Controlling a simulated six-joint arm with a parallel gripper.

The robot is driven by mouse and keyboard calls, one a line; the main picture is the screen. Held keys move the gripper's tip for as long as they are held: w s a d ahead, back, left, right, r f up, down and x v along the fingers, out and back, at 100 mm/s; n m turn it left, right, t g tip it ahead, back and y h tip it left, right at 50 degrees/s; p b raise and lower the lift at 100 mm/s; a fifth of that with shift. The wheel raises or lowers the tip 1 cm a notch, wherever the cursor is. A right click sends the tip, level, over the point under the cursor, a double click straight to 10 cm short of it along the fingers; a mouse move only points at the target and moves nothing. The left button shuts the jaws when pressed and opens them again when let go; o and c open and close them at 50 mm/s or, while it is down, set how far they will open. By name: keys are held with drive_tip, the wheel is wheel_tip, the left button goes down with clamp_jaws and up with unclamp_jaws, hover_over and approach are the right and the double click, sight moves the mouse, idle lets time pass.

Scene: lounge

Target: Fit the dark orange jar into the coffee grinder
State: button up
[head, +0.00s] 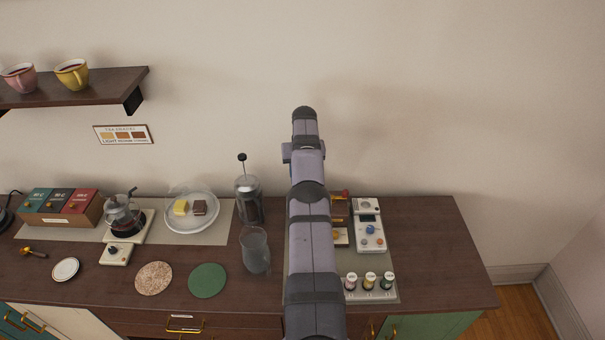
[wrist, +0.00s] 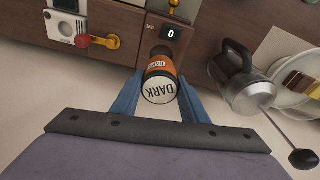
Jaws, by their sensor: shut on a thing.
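The dark orange jar (wrist: 161,78), with an orange label and a white end marked DARK, is between the two blue fingers of my gripper (wrist: 160,100) in the wrist view. My gripper is shut on it. The jar's far end is close to a brown unit with a small display reading 0; whether they touch cannot be told. What seems to be the coffee grinder, a brown box (wrist: 120,18) with a red-knobbed lever, is beside it. In the head view the brown grinder (head: 341,212) is partly hidden by my arm, which also hides the jar and gripper.
A white device (head: 369,227) with knobs stands right of the grinder. Several small jars (head: 370,282) stand in front. A French press (head: 248,203) and a glass pitcher (head: 255,252) stand left of my arm. The counter's right end (head: 430,240) is clear.

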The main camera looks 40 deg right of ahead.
wheel_tip(320, 180, down, 2)
drive_tip(key=shift+f+b, duration=0.25)
drive_tip(key=shift+b, duration=0.2)
drive_tip(key=f+b, duration=0.1)
drive_tip(key=b, duration=0.2)
drive_tip(key=shift+f, duration=0.4)
drive_tip(key=shift+f+b, duration=1.4)
drive_tip(key=shift+b, duration=0.15)
idle(1.5)
drive_tip(key=o, duration=1.2)
drive_tip(key=r+p, duration=0.3)
drive_tip(key=shift+s+a, duration=0.2)
drive_tip(key=shift+s+a+r+p, duration=0.15)
drive_tip(key=shift+r+p, duration=0.6)
drive_tip(key=shift+r, duration=0.4)
drive_tip(key=shift+s+a+r+p, duration=0.1)
drive_tip(key=shift+r+p, duration=0.6)
drive_tip(key=shift+r, duration=0.4)
